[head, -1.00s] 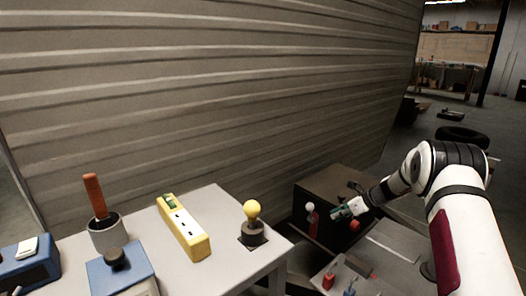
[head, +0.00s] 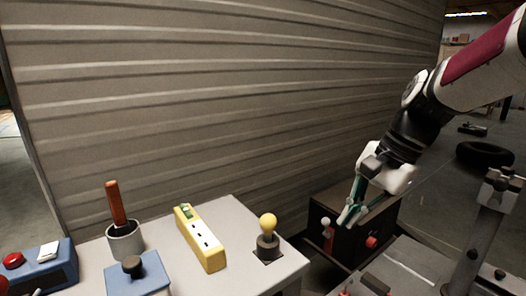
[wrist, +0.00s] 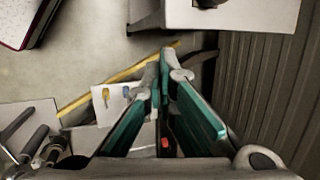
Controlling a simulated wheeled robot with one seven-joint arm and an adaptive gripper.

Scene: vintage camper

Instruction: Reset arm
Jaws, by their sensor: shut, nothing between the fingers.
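My gripper (head: 350,218) has teal fingers on a white and black wrist. In the head view it hangs from my arm at the right, pointing down in front of a black box with a red knob and a white-tipped lever. Its fingertips are together and hold nothing. In the wrist view the teal fingers of my gripper (wrist: 162,62) converge at the tips over the floor.
The black box (head: 385,226) stands behind my gripper. A corrugated wall (head: 230,100) rises behind. A tyre (head: 483,155) lies at the right.

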